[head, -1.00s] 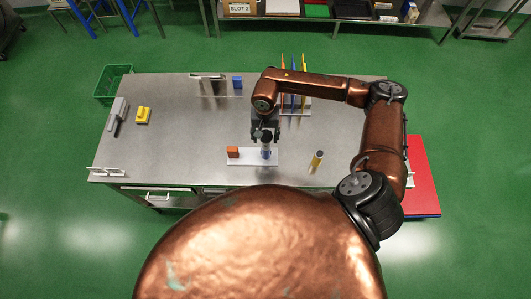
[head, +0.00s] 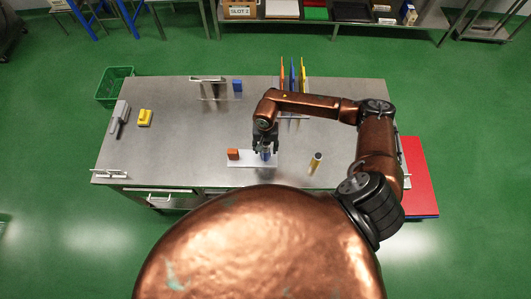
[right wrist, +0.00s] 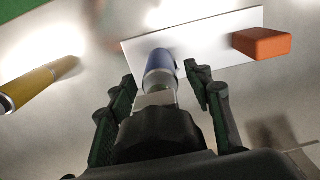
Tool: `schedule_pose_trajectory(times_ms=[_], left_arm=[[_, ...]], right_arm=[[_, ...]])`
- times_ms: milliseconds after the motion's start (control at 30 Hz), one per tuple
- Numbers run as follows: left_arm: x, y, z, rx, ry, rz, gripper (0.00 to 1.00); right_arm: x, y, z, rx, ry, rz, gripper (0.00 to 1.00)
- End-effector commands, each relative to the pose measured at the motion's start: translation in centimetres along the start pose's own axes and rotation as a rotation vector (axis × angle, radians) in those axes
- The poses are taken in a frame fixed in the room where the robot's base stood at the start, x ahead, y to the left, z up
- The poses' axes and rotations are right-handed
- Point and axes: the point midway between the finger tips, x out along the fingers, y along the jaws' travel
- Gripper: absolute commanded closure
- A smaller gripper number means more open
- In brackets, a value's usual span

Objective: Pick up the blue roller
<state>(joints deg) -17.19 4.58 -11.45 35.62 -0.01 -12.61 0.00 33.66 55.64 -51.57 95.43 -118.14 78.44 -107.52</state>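The blue roller (head: 266,155) stands on a white plate (head: 243,163) near the front edge of the table. In the right wrist view the blue roller (right wrist: 159,64) shows its blue body with a pale metal end facing the gripper. My right gripper (head: 265,147) is right over it and hides its upper part. In the right wrist view the right gripper (right wrist: 160,85) is open, with one finger on each side of the roller and gaps visible between. My left gripper is not in view.
An orange block (head: 233,154) sits on the same plate, left of the roller. A yellow roller (head: 316,163) stands to the right. A rack with coloured pointed items (head: 292,75) is behind my arm.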

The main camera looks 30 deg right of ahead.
Motion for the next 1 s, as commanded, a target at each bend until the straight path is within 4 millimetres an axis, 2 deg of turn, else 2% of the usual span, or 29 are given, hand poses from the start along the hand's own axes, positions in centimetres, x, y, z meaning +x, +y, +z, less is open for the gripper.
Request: schedule_pose_trajectory(times_ms=[67,633,1000], left_arm=[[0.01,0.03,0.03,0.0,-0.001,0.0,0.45],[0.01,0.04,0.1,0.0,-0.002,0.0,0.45],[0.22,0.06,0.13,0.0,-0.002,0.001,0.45]], right_arm=[[-0.03,0.0,-0.01,0.0,0.0,0.0,0.6],[-0.07,-0.01,-0.02,0.0,0.0,0.0,1.0],[-0.41,-0.07,-0.1,-0.001,0.002,-0.002,1.0]])
